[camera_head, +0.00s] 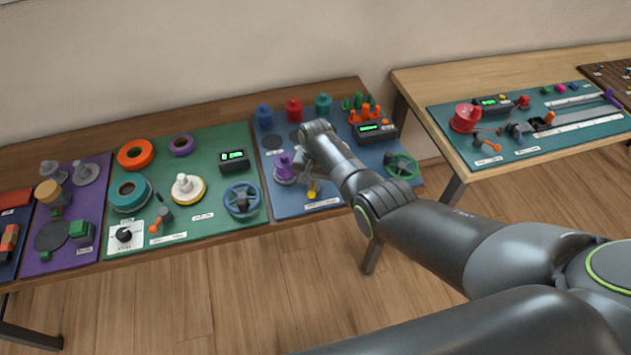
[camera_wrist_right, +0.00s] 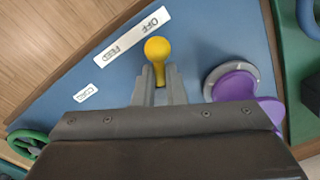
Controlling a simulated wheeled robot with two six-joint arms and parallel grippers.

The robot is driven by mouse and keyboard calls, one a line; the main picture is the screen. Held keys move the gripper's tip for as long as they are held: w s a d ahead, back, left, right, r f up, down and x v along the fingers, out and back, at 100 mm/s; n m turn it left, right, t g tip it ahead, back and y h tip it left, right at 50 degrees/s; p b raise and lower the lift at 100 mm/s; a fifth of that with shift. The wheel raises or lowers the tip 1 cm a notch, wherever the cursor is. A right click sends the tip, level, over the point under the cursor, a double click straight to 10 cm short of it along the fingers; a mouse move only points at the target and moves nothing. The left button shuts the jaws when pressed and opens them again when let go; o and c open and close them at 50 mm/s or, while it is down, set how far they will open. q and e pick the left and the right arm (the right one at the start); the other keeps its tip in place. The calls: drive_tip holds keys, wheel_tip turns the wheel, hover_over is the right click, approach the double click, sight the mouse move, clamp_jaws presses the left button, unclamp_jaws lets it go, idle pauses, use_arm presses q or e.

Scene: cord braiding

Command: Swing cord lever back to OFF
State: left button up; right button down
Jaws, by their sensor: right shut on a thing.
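The cord lever shows as a yellow round knob (camera_wrist_right: 157,49) on a short yellow stem in the right wrist view. In the head view the yellow knob (camera_head: 311,194) is small and partly covered by my gripper. My right gripper (camera_wrist_right: 158,80) is shut on the lever, a finger on each side of the stem just below the knob. It also shows in the head view (camera_head: 309,184), reaching down over the blue board. A white label strip (camera_wrist_right: 132,36) reading OFF and FEED lies beyond the knob. The knob is nearer the OFF word, but the exact lever setting is unclear. The lever's base is hidden.
A purple spool (camera_head: 284,170) stands close left of the gripper. A green handwheel (camera_head: 401,166) and a display box (camera_head: 375,130) are to the right. Blue, red and teal spools stand at the back. A green board (camera_head: 215,215) lies to the left.

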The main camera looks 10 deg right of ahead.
sight(314, 185)
drive_tip(key=shift+w+a+m, duration=0.1)
drive_tip(key=shift+m, duration=0.3)
drive_tip(key=c, duration=1.5)
unclamp_jaws()
drive_tip(key=shift+r+p, duration=0.3)
drive_tip(key=shift+r, duration=0.3)
wheel_tip(314, 185, up, 5)
drive_tip(key=shift+f+p, duration=0.1)
drive_tip(key=shift+p, duration=0.4)
wheel_tip(314, 185, up, 12)
drive_tip(key=b, duration=0.1)
drive_tip(key=shift+d+f, duration=0.25)
